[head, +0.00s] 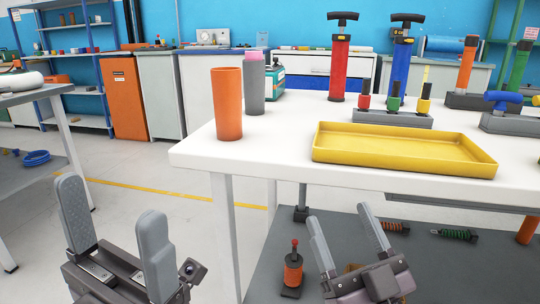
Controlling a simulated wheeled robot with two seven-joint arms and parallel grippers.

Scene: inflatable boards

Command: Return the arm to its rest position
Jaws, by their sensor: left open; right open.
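My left gripper (115,236) is at the lower left, in front of the white table, with its two grey fingers apart and nothing between them. My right gripper (347,236) is at the lower middle right, below the front edge of the white table (290,155). Its fingers are apart and empty. Both grippers point upward in the picture and touch no object that I can see. Most of both arms is outside the view.
A yellow tray (400,150), an orange cylinder (227,104), a grey cylinder (254,85), a red pump (339,68) and a blue pump (402,65) stand on the table. The lower shelf holds a red spool (293,270). Another table (45,93) stands left. Floor between is clear.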

